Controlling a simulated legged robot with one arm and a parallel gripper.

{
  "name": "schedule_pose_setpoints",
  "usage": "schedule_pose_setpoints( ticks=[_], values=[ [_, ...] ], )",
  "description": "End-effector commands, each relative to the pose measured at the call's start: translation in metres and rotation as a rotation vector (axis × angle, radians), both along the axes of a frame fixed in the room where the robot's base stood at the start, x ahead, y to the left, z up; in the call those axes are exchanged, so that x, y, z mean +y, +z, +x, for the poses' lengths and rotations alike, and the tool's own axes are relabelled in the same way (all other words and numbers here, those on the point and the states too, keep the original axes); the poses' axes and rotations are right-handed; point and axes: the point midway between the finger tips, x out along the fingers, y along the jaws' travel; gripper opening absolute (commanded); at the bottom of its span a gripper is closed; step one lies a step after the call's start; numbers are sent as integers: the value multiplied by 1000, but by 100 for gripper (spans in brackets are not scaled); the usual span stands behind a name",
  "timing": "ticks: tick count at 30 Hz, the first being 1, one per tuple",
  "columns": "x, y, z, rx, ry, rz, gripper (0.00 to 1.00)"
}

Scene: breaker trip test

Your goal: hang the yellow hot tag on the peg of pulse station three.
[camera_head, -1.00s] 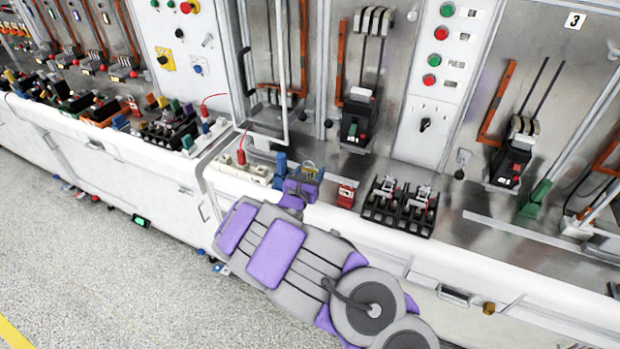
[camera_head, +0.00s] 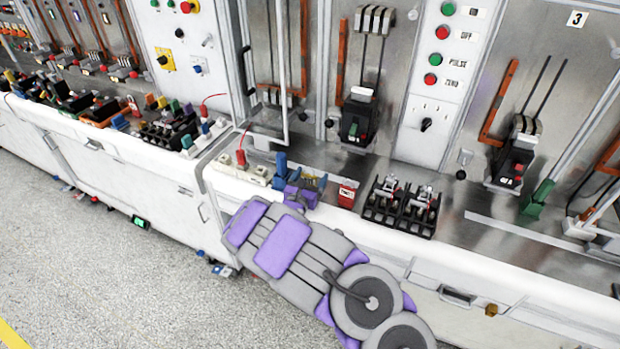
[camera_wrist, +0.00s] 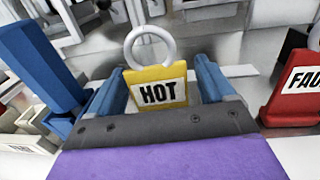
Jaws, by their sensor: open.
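The yellow hot tag (camera_wrist: 156,87), with a pale ring on top and the word HOT on its face, stands upright in the wrist view. My gripper (camera_wrist: 162,70) is open, with its blue fingers on either side of the tag and a gap showing at the sides. In the head view my gripper (camera_head: 306,184) is low over the bench's front part, and the tag is mostly hidden there. The number 3 plate (camera_head: 576,19) is on the upright panel at the upper right. I cannot make out for certain which small fitting is the peg.
A red tag (camera_head: 347,193) marked FAU... stands just right of my gripper, also in the wrist view (camera_wrist: 292,88). A blue upright piece (camera_head: 281,164) is close on the left. Black breaker blocks (camera_head: 400,207) sit farther right. A button panel (camera_head: 440,75) rises behind.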

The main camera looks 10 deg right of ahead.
Motion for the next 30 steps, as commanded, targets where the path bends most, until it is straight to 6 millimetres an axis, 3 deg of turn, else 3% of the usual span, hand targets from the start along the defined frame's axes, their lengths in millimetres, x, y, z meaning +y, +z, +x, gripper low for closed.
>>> schedule_pose_setpoints(
  ticks=[13, 23, 30],
  values=[
    [0, -2, 0, 2, -1, 1, 82],
    [24, 2, -42, 1, 4, -3, 82],
    [49, 1, -85, 3, 7, -3, 82]
  ],
)
